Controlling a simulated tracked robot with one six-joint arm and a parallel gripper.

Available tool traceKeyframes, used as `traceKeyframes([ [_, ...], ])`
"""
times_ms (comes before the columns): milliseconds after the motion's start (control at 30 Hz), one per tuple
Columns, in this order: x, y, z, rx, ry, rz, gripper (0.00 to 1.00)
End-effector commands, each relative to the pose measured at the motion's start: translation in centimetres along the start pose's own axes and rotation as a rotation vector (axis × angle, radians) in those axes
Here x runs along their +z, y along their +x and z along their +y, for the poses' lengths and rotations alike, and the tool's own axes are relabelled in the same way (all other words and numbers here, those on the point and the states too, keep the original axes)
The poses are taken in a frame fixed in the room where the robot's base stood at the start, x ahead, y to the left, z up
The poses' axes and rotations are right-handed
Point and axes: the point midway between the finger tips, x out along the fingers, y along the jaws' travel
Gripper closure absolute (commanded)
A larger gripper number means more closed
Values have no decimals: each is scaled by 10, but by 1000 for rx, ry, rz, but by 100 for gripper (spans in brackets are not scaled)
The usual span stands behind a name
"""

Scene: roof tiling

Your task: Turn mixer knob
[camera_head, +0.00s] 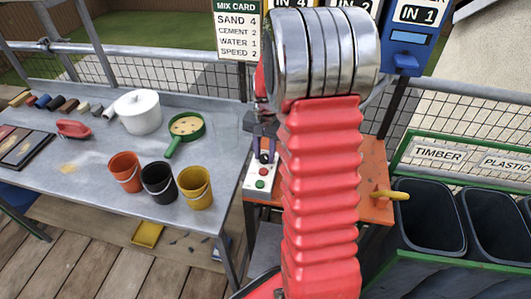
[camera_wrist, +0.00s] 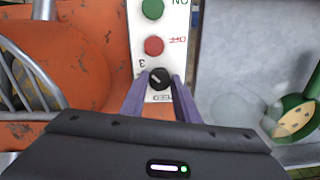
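The mixer's white control panel (camera_wrist: 151,45) shows in the wrist view with a green ON button (camera_wrist: 152,8), a red OFF button (camera_wrist: 155,46) and a black speed knob (camera_wrist: 159,79). A light pointer line slants across the knob, and a 3 is printed above it to the left. My gripper (camera_wrist: 161,78) has its purple fingers on either side of the knob, with the left tip very close to it; firm contact is not visible. In the head view the panel (camera_head: 261,181) is partly behind my gripper (camera_head: 265,156), and the knob is hard to make out.
An orange mixer body (camera_wrist: 60,60) lies beside the panel. The mix card (camera_head: 238,30) reads sand 4, cement 2, water 1, speed 2. A grey table (camera_head: 85,165) at left holds several buckets, a white pot (camera_head: 138,112) and a green sieve (camera_head: 187,127). Dark bins (camera_head: 430,215) stand right.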

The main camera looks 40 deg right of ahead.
Motion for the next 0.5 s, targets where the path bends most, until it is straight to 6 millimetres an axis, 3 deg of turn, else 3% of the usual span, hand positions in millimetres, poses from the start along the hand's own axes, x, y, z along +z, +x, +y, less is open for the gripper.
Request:
traceKeyframes([
  [333,0,0,0,-1,1,1,96],
  [500,-2,0,0,-1,-5,2,96],
])
